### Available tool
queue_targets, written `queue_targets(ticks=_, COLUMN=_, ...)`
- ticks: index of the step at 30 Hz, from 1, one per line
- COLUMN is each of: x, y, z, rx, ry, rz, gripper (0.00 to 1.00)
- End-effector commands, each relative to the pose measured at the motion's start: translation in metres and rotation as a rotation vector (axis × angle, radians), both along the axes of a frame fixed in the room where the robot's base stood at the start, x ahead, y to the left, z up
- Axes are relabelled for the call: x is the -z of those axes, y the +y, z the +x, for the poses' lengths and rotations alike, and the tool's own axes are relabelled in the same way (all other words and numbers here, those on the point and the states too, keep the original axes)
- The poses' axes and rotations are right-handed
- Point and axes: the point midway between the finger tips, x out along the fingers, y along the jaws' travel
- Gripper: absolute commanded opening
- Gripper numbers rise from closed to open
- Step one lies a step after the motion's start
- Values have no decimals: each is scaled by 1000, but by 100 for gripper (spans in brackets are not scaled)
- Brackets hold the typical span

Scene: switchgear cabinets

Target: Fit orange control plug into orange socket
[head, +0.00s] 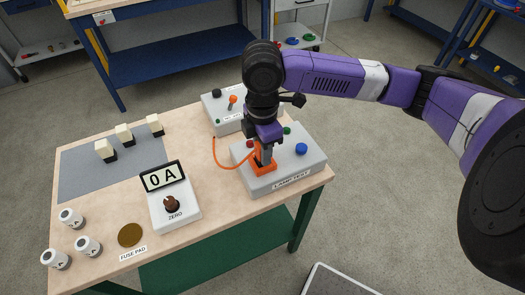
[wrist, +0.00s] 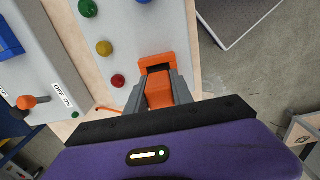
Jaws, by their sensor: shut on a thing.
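My gripper (head: 265,153) points down over the grey lamp test box (head: 286,178). Its two grey fingers, also in the wrist view (wrist: 159,92), are shut on the orange control plug (wrist: 159,97). An orange cable (head: 222,164) loops from the plug to the left. The orange socket (head: 262,170) is at the box's front left, right below the plug. In the wrist view the socket (wrist: 157,60) shows its orange rim and a dark opening just beyond the plug. I cannot tell how far the plug is in the opening.
Lamp test box has a blue button (head: 301,149), green and red ones. Behind it is a grey box (head: 220,112) with an orange-tipped lever. A 0 A meter (head: 163,176), white cylinders (head: 71,217), a brown fuse pad (head: 130,235) and cream blocks (head: 105,150) occupy the table's left.

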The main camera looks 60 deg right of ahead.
Motion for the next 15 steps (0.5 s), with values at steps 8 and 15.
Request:
queue_targets(ticks=8, x=7, y=0, z=0, rx=0, ry=-1, rz=-1, gripper=0)
queue_targets(ticks=15, x=10, y=0, z=0, rx=1, ry=0, rz=0, gripper=42)
